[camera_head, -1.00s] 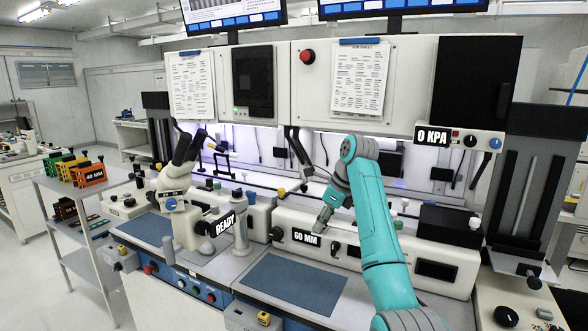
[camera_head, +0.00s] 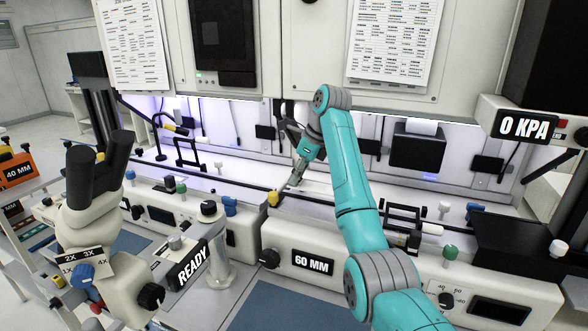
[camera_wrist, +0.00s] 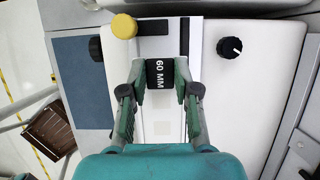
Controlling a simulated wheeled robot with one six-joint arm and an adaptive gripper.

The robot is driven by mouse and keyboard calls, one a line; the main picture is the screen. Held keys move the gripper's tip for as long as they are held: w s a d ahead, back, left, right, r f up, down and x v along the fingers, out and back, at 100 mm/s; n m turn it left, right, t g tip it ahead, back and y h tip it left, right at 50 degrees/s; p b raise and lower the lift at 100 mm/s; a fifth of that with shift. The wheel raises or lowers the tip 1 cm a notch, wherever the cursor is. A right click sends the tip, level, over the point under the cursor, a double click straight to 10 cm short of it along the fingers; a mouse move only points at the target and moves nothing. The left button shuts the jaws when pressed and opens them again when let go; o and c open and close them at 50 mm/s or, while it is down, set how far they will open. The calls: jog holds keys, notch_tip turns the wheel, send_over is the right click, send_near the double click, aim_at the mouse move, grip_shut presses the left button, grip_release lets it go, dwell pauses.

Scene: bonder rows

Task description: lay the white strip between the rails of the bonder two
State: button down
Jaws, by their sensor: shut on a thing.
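My gripper (camera_head: 291,187) reaches down over the back of the bonder marked 60 MM (camera_head: 345,262), close to its long rails (camera_head: 335,212) and right of a yellow knob (camera_head: 273,198). In the wrist view my gripper (camera_wrist: 160,78) has its fingers closed in, with the 60 MM label showing between the fingertips. A pale white strip (camera_wrist: 162,112) shows between the fingers and blends with the white machine. Its ends, and whether it touches the rails, I cannot tell. The yellow knob (camera_wrist: 124,27) is also in the wrist view.
A microscope (camera_head: 95,215) and a READY sign (camera_head: 193,264) stand at the left. A black box (camera_head: 515,247) and a 0 KPA panel (camera_head: 525,127) are at the right. Several knobs and a roller bracket (camera_head: 405,225) line the rails. A blue mat (camera_head: 285,308) lies in front.

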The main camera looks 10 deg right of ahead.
dwell(0.4)
send_over(293, 204)
jog(key=d, duration=0.1)
jog(key=shift+s+f, duration=0.2)
jog(key=shift+f, duration=1)
jog(key=shift+s+f, duration=0.2)
jog(key=shift+f, duration=0.95)
jog(key=shift+f, duration=0.15)
jog(key=shift+f, duration=0.7)
jog(key=shift+f, duration=0.35)
jog(key=c, duration=0.8)
grip_release()
jog(key=shift+o, duration=0.2)
